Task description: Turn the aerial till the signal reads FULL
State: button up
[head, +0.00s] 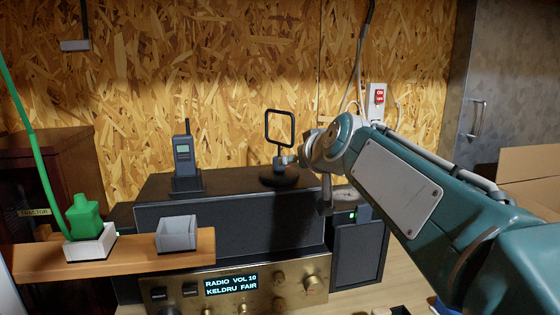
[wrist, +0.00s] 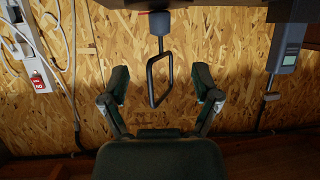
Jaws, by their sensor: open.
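The aerial is a black square loop (head: 266,128) on a short stem with a round dark base, standing on top of the black radio (head: 215,182). The radio's display (head: 231,284) reads "RADIO VOL 10" and "KELDRU FAIR". In the wrist view, which looks upside down, the open fingers of my gripper (wrist: 160,78) stand on either side of the loop, with gaps visible. The aerial's grey hub (wrist: 159,22) shows at the top there.
A handheld set (head: 185,160) stands in a cradle left of the aerial. A plank shelf (head: 130,259) at front left carries a grey open box (head: 178,233) and a green bottle-shaped thing (head: 84,215). A switch with a red tag (head: 379,97) hangs on the chipboard wall.

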aim_at(279, 141)
jog(key=x, duration=0.7)
jog(key=r+x, duration=0.1)
jog(key=x, duration=0.3)
jog(key=shift+w+a, duration=0.15)
jog(key=shift+w, duration=0.2)
